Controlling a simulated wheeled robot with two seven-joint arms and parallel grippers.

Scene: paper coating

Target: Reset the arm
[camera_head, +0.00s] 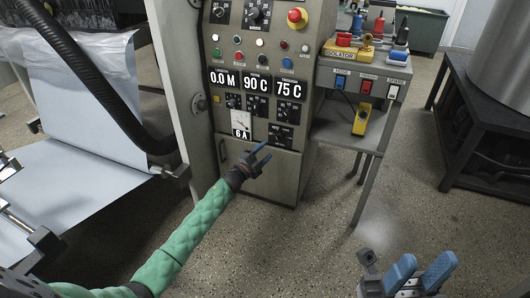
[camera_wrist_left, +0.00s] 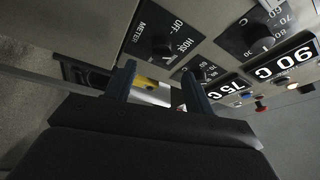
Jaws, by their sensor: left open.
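My left arm, in a green quilted sleeve, reaches in from the lower left in the head view. My left gripper (camera_head: 266,156) is open, in front of the grey control cabinet (camera_head: 270,188) near its lower dials and door. In the left wrist view its two dark blue fingers (camera_wrist_left: 158,88) stand apart with nothing held between them.
The cabinet has a red emergency button (camera_head: 297,17) and displays (camera_head: 258,84) reading 0.0 M, 90 C and 75 C. A side stand (camera_head: 350,79) with switches is to its right. A black table (camera_head: 490,130) stands further right. White paper (camera_head: 60,190) and a black hose (camera_head: 95,75) are left.

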